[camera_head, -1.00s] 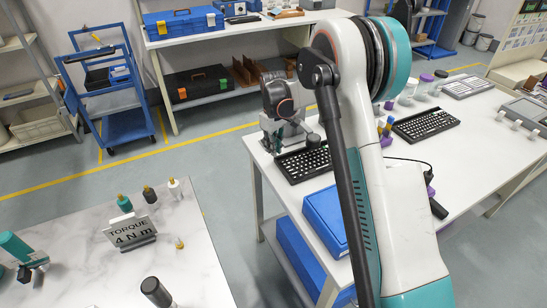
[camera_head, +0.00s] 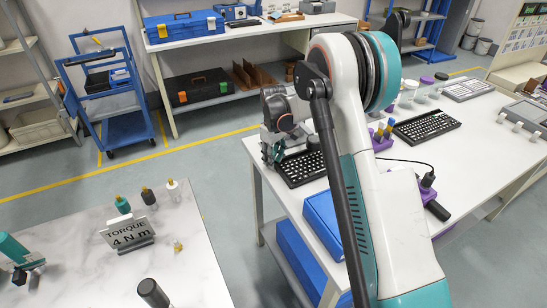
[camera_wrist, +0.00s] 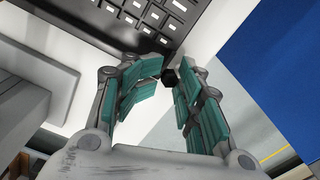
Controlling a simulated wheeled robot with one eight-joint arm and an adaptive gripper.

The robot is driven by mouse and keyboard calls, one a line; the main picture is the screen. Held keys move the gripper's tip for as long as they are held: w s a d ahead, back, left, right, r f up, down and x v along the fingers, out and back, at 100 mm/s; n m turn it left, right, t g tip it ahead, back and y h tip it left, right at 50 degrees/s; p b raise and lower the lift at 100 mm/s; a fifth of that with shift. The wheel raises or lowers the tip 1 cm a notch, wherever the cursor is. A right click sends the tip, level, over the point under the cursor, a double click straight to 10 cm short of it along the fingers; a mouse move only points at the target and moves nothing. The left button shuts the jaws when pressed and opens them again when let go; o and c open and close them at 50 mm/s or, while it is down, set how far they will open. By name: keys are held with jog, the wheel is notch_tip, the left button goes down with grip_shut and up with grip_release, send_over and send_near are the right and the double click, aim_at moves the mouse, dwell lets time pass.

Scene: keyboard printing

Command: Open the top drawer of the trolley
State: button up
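A blue trolley (camera_head: 128,128) with open shelves stands at the far left in the head view; I cannot make out a drawer on it. Two blue box or drawer fronts, an upper one (camera_head: 325,222) and a lower one (camera_head: 295,262), show at the white table's near side, partly behind my arm. My gripper (camera_head: 272,154) points down at the table's left end, beside a black keyboard (camera_head: 303,168). In the wrist view the teal fingers (camera_wrist: 170,76) converge around a small black thing (camera_wrist: 171,77); whether they grip it is unclear. A blue surface (camera_wrist: 285,65) lies to their right.
The white table (camera_head: 390,160) holds another keyboard (camera_head: 426,126) and small coloured items. A marble-topped table (camera_head: 80,275) with a torque sign (camera_head: 130,233) is at the near left. Clear floor (camera_head: 100,185) lies between it and the trolley.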

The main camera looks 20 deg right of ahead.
jog(key=shift+r, duration=0.1)
jog(key=s+r+m+t+p, duration=0.15)
jog(key=s+r, duration=0.25)
jog(key=r, duration=0.7)
jog(key=s+r+p, duration=0.2)
jog(key=s+r, duration=0.1)
jog(key=r, duration=0.8)
jog(key=s+r+m+t, duration=0.2)
jog(key=s+r, duration=0.5)
jog(key=s, duration=0.4)
jog(key=s+f+m+t, duration=0.2)
jog(key=s+t, duration=0.1)
jog(key=s, duration=1.6)
jog(key=shift+s+a+f+t, duration=0.3)
jog(key=shift+s+a+t, duration=0.05)
jog(key=shift+s+a, duration=0.1)
jog(key=shift+m, duration=0.25)
